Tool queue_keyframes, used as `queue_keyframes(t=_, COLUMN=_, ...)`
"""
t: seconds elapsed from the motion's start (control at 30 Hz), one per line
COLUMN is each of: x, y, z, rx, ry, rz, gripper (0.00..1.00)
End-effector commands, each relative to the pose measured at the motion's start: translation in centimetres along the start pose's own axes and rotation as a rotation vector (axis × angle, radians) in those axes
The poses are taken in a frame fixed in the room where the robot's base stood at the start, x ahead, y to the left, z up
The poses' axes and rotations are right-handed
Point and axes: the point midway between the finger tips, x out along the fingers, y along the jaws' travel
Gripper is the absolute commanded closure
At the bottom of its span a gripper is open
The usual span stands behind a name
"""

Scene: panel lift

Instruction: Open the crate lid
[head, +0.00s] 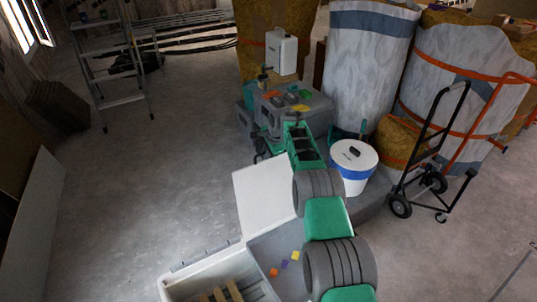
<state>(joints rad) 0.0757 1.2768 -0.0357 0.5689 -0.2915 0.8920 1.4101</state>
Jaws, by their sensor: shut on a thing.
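A white crate (178,289) stands at the bottom left of the head view, cut off by the frame edge. Its top is open here and wooden slats (229,293) show inside. A hinge-like strip (205,252) runs along its far rim. A plain white panel (262,205), which looks like the lid, is beyond and to the right of that rim; I cannot tell its exact tilt. My green and grey arm (325,218) reaches up past the panel's right edge and covers part of it.
A grey surface (262,248) right of the crate bears a few small coloured cubes (284,264). Beyond the panel are a grey case (318,103), a white bucket (352,180) and a hand truck (420,150). A ladder (115,75) stands back left.

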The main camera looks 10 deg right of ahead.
Motion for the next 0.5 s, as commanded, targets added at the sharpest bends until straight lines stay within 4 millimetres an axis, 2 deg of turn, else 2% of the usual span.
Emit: queue_keyframes(t=0.5, x=0.54, y=-0.25, z=0.08, rx=-0.002, ry=-0.003, rz=0.004, gripper=1.0)
